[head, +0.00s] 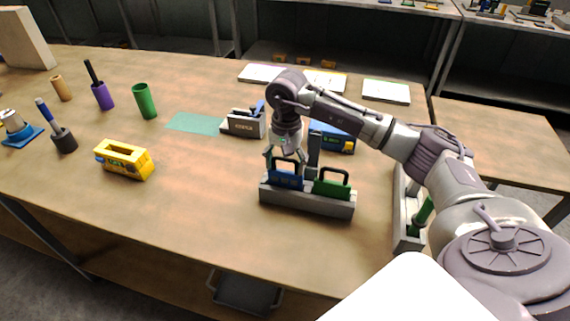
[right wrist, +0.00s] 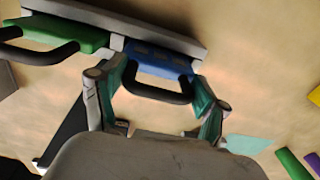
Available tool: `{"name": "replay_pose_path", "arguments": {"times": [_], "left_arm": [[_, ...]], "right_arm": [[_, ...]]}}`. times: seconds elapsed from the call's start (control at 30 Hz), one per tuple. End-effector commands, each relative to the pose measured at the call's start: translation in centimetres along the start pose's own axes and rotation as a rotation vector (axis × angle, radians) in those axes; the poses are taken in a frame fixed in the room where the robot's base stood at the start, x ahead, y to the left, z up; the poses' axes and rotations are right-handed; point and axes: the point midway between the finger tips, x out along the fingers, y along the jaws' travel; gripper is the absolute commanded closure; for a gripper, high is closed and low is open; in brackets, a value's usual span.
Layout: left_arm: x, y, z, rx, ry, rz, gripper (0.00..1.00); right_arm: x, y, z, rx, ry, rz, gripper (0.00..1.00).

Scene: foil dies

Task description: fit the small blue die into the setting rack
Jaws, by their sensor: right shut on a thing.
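The small blue die (head: 287,181) has a dark loop handle and sits at the left part of the grey setting rack (head: 310,207). Its lower edge meets the rack's top; I cannot tell how deep it is seated. My right gripper (head: 286,170) is above it, pointing down, with its fingers shut on the die. In the right wrist view the blue die (right wrist: 155,62) and its black handle lie between the teal-padded fingers (right wrist: 160,82), in line with the rack (right wrist: 160,32). A green die (head: 332,188) with a handle stands beside it in the rack's right part. My left gripper is out of view.
A blue device (head: 336,137) and a grey block (head: 243,122) are further back. A long grey holder (head: 408,215) is to the right. A yellow block (head: 125,160) is left, with open table between.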

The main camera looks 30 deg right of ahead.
Motion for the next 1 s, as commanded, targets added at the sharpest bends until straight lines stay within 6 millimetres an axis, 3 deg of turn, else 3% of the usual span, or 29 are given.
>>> {"name": "replay_pose_path", "arguments": {"times": [0.03, 0.07, 0.2, 0.67, 1.0], "left_arm": [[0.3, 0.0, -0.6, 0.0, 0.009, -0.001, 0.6], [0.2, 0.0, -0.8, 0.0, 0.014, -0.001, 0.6], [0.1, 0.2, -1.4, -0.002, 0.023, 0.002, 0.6], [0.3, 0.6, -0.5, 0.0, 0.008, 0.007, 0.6], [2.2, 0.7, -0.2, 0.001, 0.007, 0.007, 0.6]], "right_arm": [[0.2, 0.0, 0.0, 0.0, 0.001, -0.001, 0.92], [0.2, 0.0, 0.0, 0.0, 0.0, 0.0, 0.23], [0.1, 0.0, 0.0, 0.0, 0.0, 0.0, 0.01], [-0.8, -0.1, -0.1, -0.001, 0.002, -0.003, 0.01], [-7.6, -0.1, -0.1, -0.001, 0.004, -0.005, 0.01]]}}
